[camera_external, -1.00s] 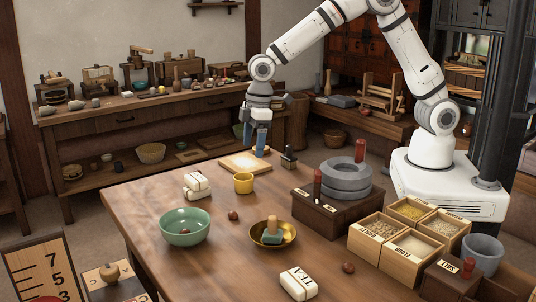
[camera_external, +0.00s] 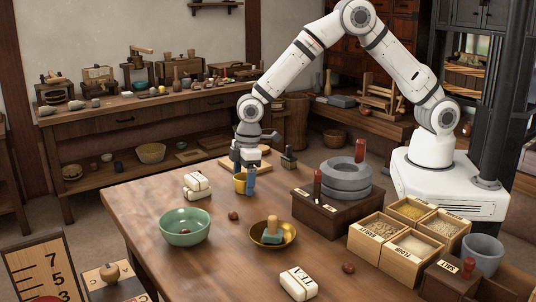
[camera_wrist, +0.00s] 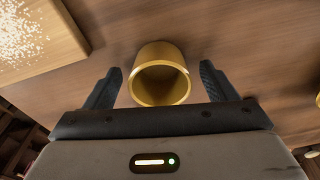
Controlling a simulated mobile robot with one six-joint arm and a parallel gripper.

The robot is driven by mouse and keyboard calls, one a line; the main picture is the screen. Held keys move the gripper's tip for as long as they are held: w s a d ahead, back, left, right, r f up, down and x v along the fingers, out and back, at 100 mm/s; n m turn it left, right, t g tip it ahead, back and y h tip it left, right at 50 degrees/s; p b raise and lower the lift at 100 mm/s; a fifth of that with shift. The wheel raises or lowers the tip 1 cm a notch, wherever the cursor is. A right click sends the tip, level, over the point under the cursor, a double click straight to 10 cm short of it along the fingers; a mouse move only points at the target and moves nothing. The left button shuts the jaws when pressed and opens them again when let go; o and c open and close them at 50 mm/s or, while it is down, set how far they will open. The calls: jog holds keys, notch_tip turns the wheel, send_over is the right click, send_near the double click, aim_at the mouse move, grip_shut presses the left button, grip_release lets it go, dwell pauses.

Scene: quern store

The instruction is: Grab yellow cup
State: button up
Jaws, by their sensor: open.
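The yellow cup (camera_external: 240,184) stands on the wooden table, partly hidden by my gripper in the external view. In the wrist view the yellow cup (camera_wrist: 161,77) shows its round open mouth and sits between my two dark fingers. My gripper (camera_external: 244,180) points down at the cup and is open. In the wrist view my gripper (camera_wrist: 160,83) has one finger on each side of the cup, with a small gap on both sides.
A board (camera_external: 262,163) with pale grains lies just behind the cup. White wrapped blocks (camera_external: 197,185) are to its left, a green bowl (camera_external: 185,229) front left, a brass bowl (camera_external: 271,233) front right. A small dark stamp (camera_external: 289,158) and a quern (camera_external: 346,180) stand to the right.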

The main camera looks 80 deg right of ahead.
jog(key=shift+c, duration=0.6)
jog(key=shift+r, duration=0.1)
jog(key=c, duration=1)
